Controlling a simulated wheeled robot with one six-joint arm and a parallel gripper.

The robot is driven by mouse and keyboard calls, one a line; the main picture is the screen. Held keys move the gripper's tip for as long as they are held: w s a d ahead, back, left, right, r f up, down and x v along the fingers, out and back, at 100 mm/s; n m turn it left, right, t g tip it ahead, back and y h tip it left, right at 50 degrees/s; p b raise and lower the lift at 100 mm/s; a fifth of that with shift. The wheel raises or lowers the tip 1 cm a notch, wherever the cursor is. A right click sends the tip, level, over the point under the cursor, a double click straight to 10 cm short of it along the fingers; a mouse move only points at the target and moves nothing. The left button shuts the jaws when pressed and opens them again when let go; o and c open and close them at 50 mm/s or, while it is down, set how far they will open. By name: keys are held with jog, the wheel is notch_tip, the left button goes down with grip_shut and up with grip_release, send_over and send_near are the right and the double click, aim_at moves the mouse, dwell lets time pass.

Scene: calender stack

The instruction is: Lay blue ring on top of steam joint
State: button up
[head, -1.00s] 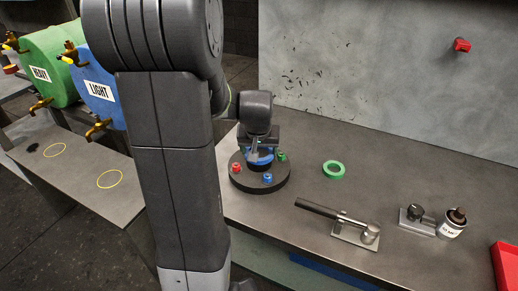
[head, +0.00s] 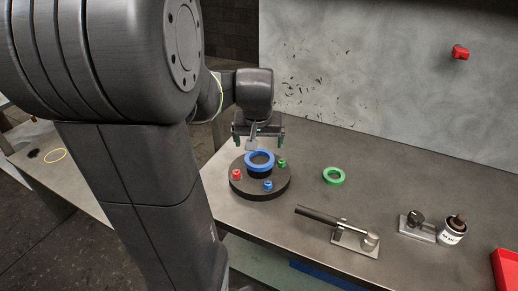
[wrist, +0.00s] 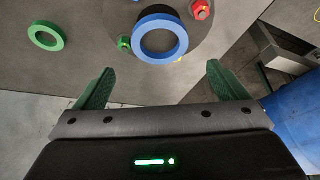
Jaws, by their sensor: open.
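The blue ring (head: 259,159) lies on top of the raised centre of a dark round base, the steam joint (head: 259,187). In the wrist view the blue ring (wrist: 160,39) shows whole, with the dark base (wrist: 200,50) around it. My gripper (head: 258,143) is open and empty, behind and above the ring in the head view. Its two green fingers also show in the wrist view (wrist: 155,82), apart from the ring.
A green ring (head: 334,176) lies on the bench to the right. A red tray edge (head: 504,268) is at the far right. The bench behind the green ring is clear.

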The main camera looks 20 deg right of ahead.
jog(key=v, duration=0.3)
jog(key=shift+s+r, duration=0.1)
jog(key=shift+r, duration=0.1)
